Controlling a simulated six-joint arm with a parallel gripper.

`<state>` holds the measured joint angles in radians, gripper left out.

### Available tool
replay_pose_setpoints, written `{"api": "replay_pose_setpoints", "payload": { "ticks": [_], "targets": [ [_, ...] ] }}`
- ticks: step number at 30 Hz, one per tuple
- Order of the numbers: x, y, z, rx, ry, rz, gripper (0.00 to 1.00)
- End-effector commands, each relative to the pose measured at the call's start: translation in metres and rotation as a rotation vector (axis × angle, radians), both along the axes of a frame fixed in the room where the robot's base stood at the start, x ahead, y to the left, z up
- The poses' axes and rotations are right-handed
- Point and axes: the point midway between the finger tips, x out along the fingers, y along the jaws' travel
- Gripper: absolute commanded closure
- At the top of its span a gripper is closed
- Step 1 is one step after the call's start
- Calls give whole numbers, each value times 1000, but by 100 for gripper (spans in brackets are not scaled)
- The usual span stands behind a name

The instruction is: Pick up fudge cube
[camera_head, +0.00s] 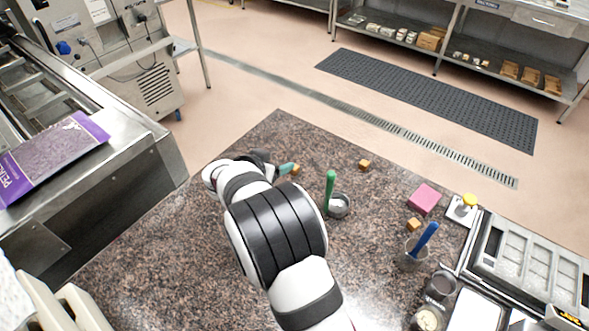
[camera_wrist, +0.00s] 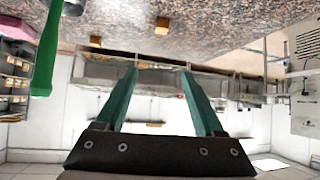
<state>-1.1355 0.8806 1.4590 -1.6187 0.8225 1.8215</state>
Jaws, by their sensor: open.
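Small brown fudge cubes sit on the speckled stone table (camera_head: 200,235). One cube (camera_head: 296,170) is right beside my teal fingertips in the head view. A second cube (camera_head: 364,165) lies farther right, and a third cube (camera_head: 414,224) is near the pink block. My gripper (camera_head: 286,168) is low over the table, partly hidden by my wrist. In the wrist view my gripper (camera_wrist: 158,75) has its two green fingers apart with nothing between them. A cube (camera_wrist: 162,25) shows past the fingertips, and another cube (camera_wrist: 95,41) is to the left.
A green-handled tool (camera_head: 330,185) stands in a small metal cup (camera_head: 339,206) right of my gripper. A pink block (camera_head: 424,199), a cup with a blue-handled tool (camera_head: 427,238) and a mould tray (camera_head: 530,265) are at the right. The table left of my arm is clear.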

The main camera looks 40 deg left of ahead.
Motion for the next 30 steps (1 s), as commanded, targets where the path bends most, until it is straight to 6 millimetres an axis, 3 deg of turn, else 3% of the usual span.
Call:
{"api": "replay_pose_setpoints", "payload": {
  "ticks": [1, 3, 9, 21, 30],
  "targets": [
    [0, -1, -19, -4, 2, 0, 30],
    [1, 0, -36, 0, 1, -1, 30],
    [33, 5, -67, 4, 0, -7, 30],
    [85, 16, -111, 6, -1, -8, 30],
    [93, 18, -116, 4, 0, -4, 30]
  ]
}}
